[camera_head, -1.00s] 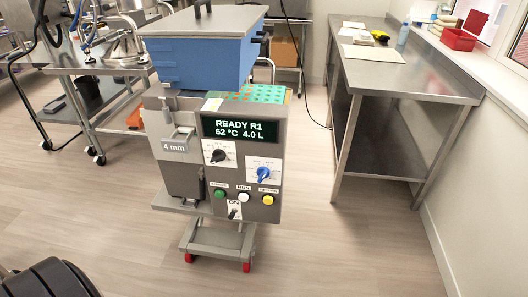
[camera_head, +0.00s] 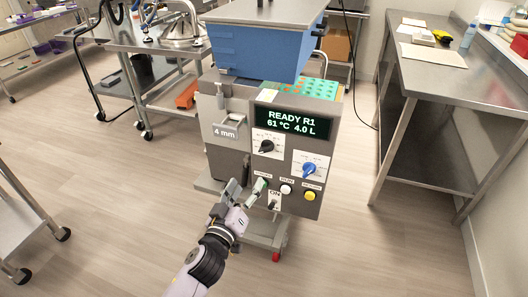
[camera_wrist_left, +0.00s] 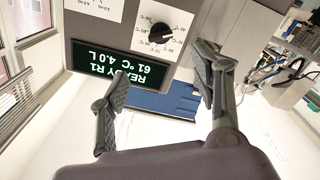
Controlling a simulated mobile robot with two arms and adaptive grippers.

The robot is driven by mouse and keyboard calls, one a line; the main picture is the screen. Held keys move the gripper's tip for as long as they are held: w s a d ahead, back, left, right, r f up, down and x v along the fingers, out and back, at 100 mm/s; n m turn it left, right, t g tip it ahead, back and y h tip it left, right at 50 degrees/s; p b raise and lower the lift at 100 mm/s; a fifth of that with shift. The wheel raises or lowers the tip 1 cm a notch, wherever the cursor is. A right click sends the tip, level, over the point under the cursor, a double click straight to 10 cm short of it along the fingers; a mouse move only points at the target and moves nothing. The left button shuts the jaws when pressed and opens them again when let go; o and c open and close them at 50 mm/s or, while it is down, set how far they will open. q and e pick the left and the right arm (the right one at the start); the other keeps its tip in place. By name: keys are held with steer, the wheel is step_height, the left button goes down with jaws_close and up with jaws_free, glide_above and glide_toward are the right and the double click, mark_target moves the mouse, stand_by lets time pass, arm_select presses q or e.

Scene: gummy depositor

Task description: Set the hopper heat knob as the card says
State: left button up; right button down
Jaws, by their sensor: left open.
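The depositor's black knob (camera_head: 266,146) sits on a white dial plate below the display (camera_head: 292,122), which reads READY R1, 61 °C, 4.0 L. In the left wrist view the picture is upside down, and the black knob (camera_wrist_left: 160,33) has °C marks around it. Its exact pointer setting is too small to read. My left gripper (camera_head: 247,190) is open and empty, in front of the panel, below the black knob and apart from it. My right gripper is out of view.
A blue knob (camera_head: 309,169) is right of the black one. White (camera_head: 286,189) and yellow (camera_head: 310,196) buttons sit below; my gripper partly covers the green one. A steel counter (camera_head: 480,85) stands right, a cart (camera_head: 155,47) behind left. Floor in front is open.

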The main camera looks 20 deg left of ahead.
mark_target(265, 152)
arm_select(q)
steer(key=w, duration=1)
steer(key=w+p, duration=0.1)
steer(key=w, duration=0.4)
steer(key=shift+d, duration=0.25)
steer(key=shift+c, duration=0.5)
steer(key=c, duration=1.1)
